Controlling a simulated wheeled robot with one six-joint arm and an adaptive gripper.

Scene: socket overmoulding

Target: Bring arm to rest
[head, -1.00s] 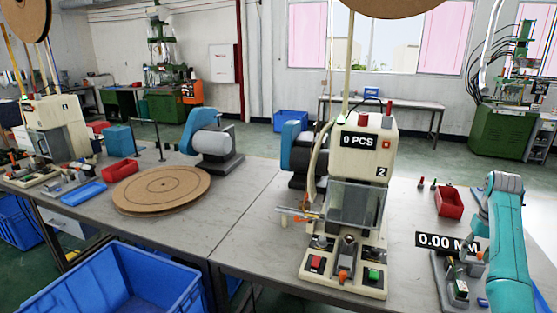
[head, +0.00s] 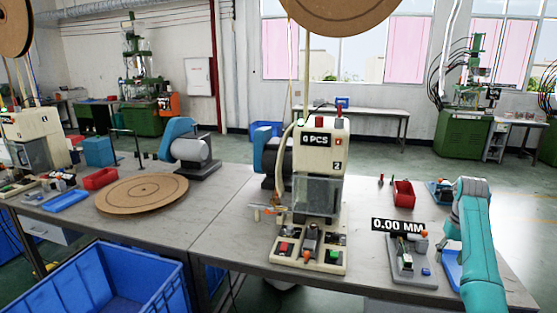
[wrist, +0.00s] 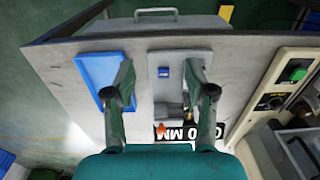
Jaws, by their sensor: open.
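My gripper (wrist: 160,72) shows in the wrist view with its two dark fingers spread apart and nothing between them. It is above the grey measuring fixture (wrist: 195,57), which carries a small blue block (wrist: 164,72). A blue tray (wrist: 93,68) lies left of the fixture in that view, partly behind the left finger. In the head view my teal arm (head: 477,245) is at the right, beside the fixture (head: 412,275) and its "0.00 MM" display (head: 398,225). The gripper itself is not visible in the head view.
The cream machine (head: 322,160) marked 2 stands left of my arm on the grey table (head: 225,225). A red bin (head: 403,194) is behind the fixture. A brown disc (head: 142,193) lies further left. A large blue crate (head: 110,285) is at the front left.

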